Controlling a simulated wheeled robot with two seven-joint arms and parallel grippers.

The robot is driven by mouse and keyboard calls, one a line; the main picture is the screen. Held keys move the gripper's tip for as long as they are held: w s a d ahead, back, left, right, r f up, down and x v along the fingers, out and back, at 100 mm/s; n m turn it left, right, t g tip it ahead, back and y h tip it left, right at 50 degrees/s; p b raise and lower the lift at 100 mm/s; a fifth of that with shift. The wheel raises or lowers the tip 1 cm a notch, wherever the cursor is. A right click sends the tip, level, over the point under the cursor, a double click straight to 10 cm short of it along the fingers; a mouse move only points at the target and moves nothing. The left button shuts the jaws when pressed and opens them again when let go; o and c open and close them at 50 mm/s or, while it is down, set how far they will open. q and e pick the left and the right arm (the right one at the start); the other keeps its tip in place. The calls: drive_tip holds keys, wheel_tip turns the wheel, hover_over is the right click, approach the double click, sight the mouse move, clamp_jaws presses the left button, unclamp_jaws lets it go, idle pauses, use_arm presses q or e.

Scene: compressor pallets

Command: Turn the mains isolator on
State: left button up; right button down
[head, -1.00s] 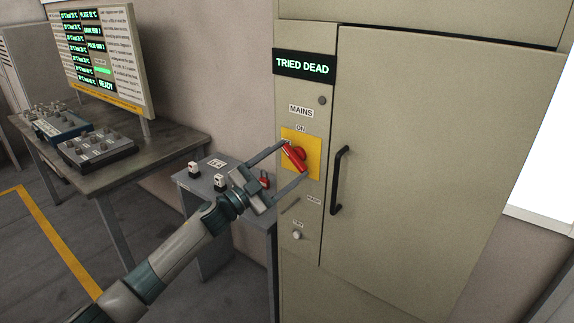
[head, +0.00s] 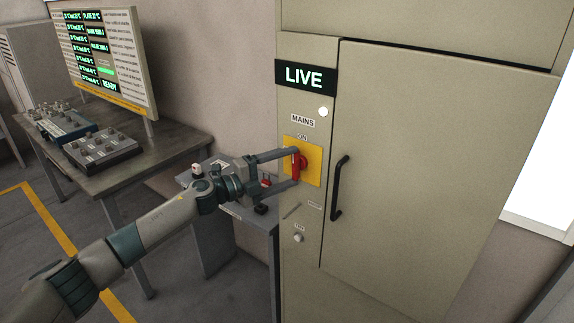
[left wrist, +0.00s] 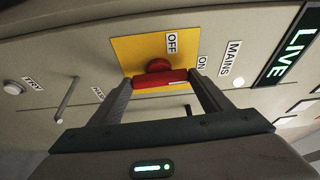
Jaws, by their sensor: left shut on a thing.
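The mains isolator is a red rotary handle (head: 297,164) on a yellow plate (head: 317,165) on the beige cabinet. The handle stands upright in the head view, in line with the ON label (head: 302,137). My left gripper (head: 296,166) is shut on the handle, one finger at its upper end and one at its lower end. The left wrist view also shows the red handle (left wrist: 160,80) between the fingers, on the yellow plate (left wrist: 133,48). The display (head: 305,77) above reads LIVE, and the round lamp (head: 323,112) is lit white. My right gripper is not in view.
A black door handle (head: 340,188) sticks out just right of the isolator. A TRY button (head: 298,238) sits below it. A small grey table (head: 260,216) with a red padlock stands left of the cabinet. A bench (head: 130,165) with control boxes stands further left.

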use_arm(q)
drive_tip(key=shift+f+m, duration=0.1)
drive_tip(key=shift+m, duration=0.2)
drive_tip(key=o, duration=1.1)
drive_tip(key=shift+c, duration=0.2)
drive_tip(key=shift+a, duration=0.1)
drive_tip(key=b+v, duration=0.5)
drive_tip(key=v, duration=1.2)
drive_tip(key=shift+s+r, duration=0.2)
drive_tip(key=shift+r, duration=0.05)
